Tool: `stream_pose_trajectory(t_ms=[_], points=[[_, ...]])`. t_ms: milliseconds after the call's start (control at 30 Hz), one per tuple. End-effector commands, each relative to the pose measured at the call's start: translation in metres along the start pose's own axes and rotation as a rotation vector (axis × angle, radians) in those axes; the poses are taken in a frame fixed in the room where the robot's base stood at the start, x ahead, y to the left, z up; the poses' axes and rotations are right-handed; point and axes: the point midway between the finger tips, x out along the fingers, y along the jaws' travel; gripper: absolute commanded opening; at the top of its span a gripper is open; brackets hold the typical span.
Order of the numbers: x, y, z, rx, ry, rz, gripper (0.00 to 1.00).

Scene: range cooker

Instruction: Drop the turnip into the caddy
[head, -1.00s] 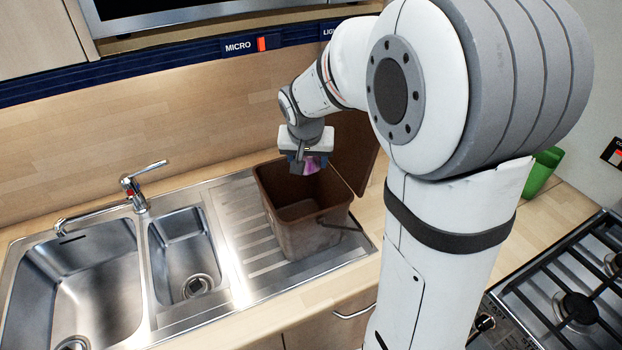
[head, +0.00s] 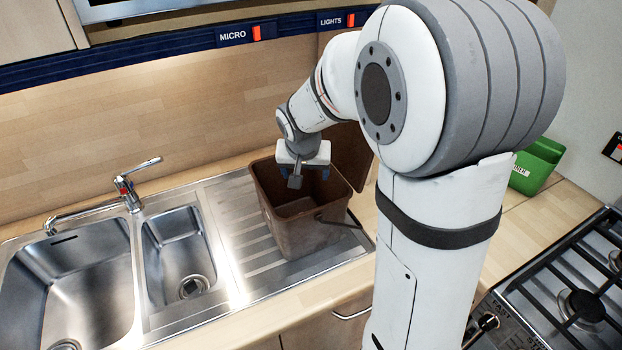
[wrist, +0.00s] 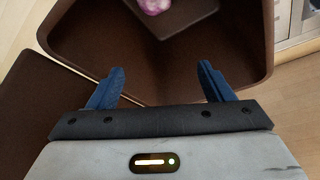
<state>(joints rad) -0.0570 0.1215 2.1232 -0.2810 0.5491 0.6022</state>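The caddy (head: 300,233) is a brown open-topped bin standing on the steel draining board, its lid (head: 352,158) raised at the back. It also fills much of the wrist view (wrist: 235,60). The turnip (wrist: 155,4) is pink and white and lies inside the caddy on its floor, cut off by the top edge of the wrist view. In the head view the caddy's front wall hides it. My gripper (wrist: 160,80) is open and empty, with its blue fingers spread apart over the caddy's mouth. It also shows above the caddy in the head view (head: 308,178).
A double sink (head: 110,265) with a tap (head: 130,190) is left of the caddy. A green container (head: 537,166) stands on the counter at the right, behind my arm. A gas hob (head: 570,290) is at the front right. A wall and shelf edge rise behind.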

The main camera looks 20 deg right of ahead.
Motion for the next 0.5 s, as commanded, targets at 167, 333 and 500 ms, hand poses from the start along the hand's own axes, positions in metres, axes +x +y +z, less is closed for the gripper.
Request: stream_pose_trajectory(t_ms=[167,333,500], points=[[0.0,0.0,0.0,0.0,0.0,0.0,0.81],[-0.002,-0.001,0.0,-0.001,0.001,-0.001,0.81],[-0.021,-0.001,-0.001,0.0,0.005,-0.003,0.81]])
